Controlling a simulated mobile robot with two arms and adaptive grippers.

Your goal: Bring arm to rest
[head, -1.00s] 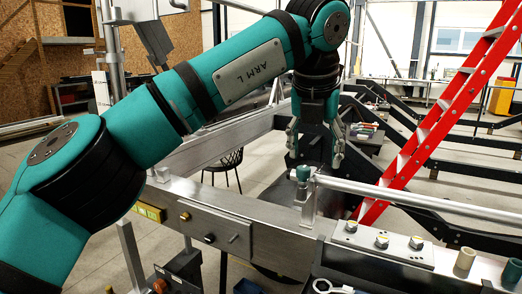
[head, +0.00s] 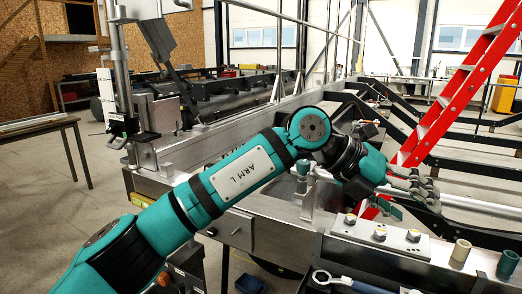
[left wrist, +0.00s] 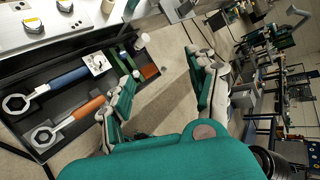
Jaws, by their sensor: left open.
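My left arm reaches in from the lower left of the head view, bent at the elbow. Its gripper (head: 412,192) points right, in front of the silver rod (head: 475,207) and the red ladder's foot. Whether it touches the rod I cannot tell. In the left wrist view its two teal-padded fingers (left wrist: 160,75) stand apart, with nothing between them but floor behind. My right arm and gripper do not show.
A metal bracket with a teal cap (head: 302,167) stands on the beam left of the gripper. Tan (head: 461,252) and teal (head: 508,264) sleeves stand at right. A black tray (left wrist: 100,140) holds wrenches with blue (left wrist: 68,78) and orange (left wrist: 88,108) handles. The red ladder (head: 455,95) rises behind.

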